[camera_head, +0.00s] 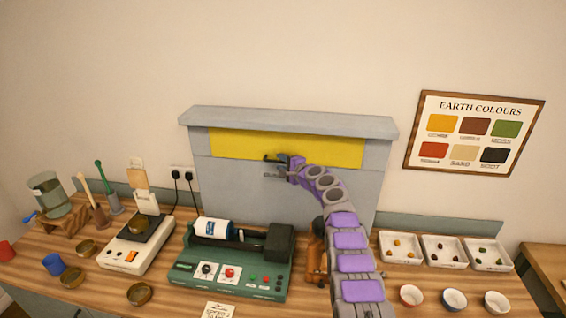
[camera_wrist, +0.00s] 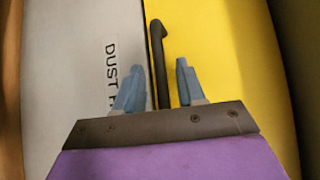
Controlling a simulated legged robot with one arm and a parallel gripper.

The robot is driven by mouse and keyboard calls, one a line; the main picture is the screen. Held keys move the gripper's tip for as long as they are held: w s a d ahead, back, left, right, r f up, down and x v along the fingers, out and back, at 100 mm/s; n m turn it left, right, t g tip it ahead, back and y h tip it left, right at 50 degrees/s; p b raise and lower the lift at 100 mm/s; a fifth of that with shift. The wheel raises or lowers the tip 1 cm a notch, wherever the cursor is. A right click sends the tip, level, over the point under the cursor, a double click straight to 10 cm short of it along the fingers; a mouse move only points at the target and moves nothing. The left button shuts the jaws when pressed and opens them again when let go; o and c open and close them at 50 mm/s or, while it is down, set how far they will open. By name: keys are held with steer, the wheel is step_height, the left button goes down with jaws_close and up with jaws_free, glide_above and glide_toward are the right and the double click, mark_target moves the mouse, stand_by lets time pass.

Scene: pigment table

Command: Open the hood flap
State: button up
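The hood (camera_head: 225,190) is a grey box against the wall with a wide yellow panel, the flap (camera_head: 335,149), across its upper front. The flap also shows as a yellow surface in the wrist view (camera_wrist: 235,60). A dark bar handle (camera_wrist: 158,50) with a bent end lies along the border of the yellow and grey surfaces. My gripper (camera_head: 276,166) is at the lower edge of the flap. Its two blue-grey fingers (camera_wrist: 160,68) stand apart on either side of the handle, with a narrow gap visible. The handle's near end is hidden behind my gripper.
A green machine with a white roller (camera_head: 230,270) stands on the table before the hood. A white scale (camera_head: 135,245) is left of it. White trays (camera_head: 400,262) and small bowls (camera_head: 454,299) sit right of my arm. The wall above the hood is clear.

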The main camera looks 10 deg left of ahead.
steer(key=shift+d, duration=0.5)
steer(key=c, duration=0.4)
jaws_close()
steer(key=shift+a, duration=0.15)
